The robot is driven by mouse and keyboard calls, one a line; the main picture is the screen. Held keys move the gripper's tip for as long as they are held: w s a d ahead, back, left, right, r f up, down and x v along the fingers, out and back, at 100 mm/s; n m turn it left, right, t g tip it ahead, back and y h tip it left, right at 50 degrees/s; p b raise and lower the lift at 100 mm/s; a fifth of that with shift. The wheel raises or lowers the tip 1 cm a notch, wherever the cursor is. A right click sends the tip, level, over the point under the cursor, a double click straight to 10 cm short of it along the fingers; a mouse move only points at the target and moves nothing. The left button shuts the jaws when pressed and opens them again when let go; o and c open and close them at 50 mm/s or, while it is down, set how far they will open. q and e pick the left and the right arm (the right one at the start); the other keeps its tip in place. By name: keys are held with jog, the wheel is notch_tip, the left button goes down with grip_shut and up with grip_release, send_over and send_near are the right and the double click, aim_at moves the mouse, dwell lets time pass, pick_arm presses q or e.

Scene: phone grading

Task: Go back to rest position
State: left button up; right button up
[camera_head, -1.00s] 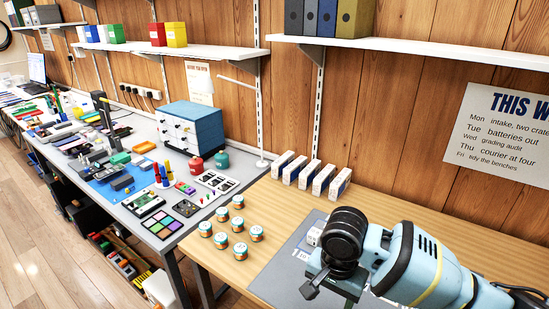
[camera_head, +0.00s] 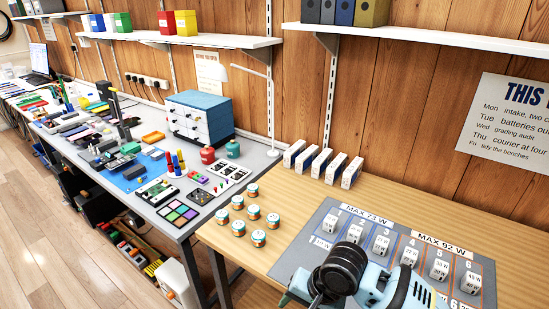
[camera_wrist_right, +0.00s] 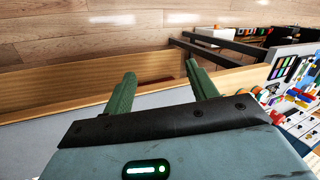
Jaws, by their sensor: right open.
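My right arm (camera_head: 398,290) comes in at the bottom of the head view, over the near part of a grey mat (camera_head: 290,262). In the right wrist view my right gripper (camera_wrist_right: 158,82) is open, its two green fingers apart with nothing between them. The fingers point out past the wooden table edge (camera_wrist_right: 60,77) toward the floor. In the head view the fingers cannot be made out. My left gripper is not in view.
The mat holds several white labelled blocks (camera_head: 381,243) in numbered columns. Several small jars (camera_head: 238,228) and a row of white boxes (camera_head: 335,167) stand on the wooden table (camera_head: 400,195). A cluttered grey bench (camera_head: 188,225) adjoins at left. The floor (camera_head: 60,240) is open.

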jog(key=s+f+n+t+y, duration=0.25)
jog(key=s+f+t, duration=0.2)
jog(key=f, duration=0.45)
jog(key=s+d+f+n+t+h, duration=0.2)
jog(key=s+d+f, duration=0.1)
jog(key=s+d, duration=0.4)
jog(key=s+d+f+n+t+h, duration=0.2)
jog(key=s+d+f, duration=0.1)
jog(key=s+d, duration=0.3)
jog(key=shift+s+d+f+h, duration=0.35)
jog(key=shift+s+d, duration=0.05)
jog(key=shift+d, duration=0.6)
